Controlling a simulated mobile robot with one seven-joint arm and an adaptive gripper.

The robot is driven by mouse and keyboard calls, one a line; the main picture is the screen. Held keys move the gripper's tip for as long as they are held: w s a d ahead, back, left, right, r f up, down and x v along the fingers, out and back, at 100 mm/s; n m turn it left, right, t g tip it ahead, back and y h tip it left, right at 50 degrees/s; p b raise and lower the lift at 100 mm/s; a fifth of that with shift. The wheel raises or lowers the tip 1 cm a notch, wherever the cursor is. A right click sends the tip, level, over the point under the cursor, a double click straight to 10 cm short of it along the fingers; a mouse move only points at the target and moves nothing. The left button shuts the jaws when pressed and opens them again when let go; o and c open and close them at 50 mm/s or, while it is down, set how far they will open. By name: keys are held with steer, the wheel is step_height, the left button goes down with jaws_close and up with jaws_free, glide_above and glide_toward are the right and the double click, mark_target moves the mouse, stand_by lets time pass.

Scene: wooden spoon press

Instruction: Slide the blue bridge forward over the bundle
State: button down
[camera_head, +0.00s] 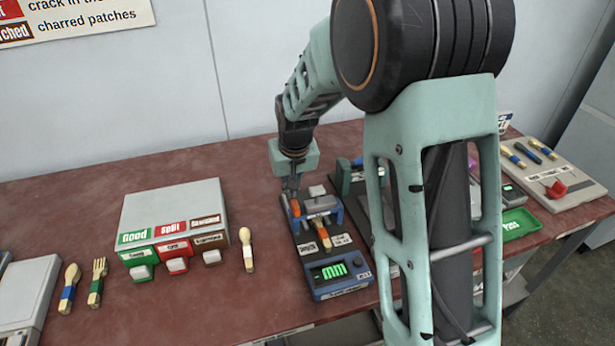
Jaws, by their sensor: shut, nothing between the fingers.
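The blue bridge (336,213) spans a dark-based press device with a grey block (318,204) at its middle. The bundle (321,234), with tan and orange ends showing, lies on the device, its front end sticking out before the bridge. The bridge covers the part behind it. My gripper (291,194) points down at the bridge's left rear side, just above an orange knob (295,208). Its fingers look shut and hold nothing. I cannot tell whether they touch the knob or the bridge.
A blue unit with a green display (329,271) fronts the device. My arm hides part of the table's right side.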

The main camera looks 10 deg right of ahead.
step_height(320, 180, up, 7)
steer(key=p, duration=0.4)
stand_by(0.4)
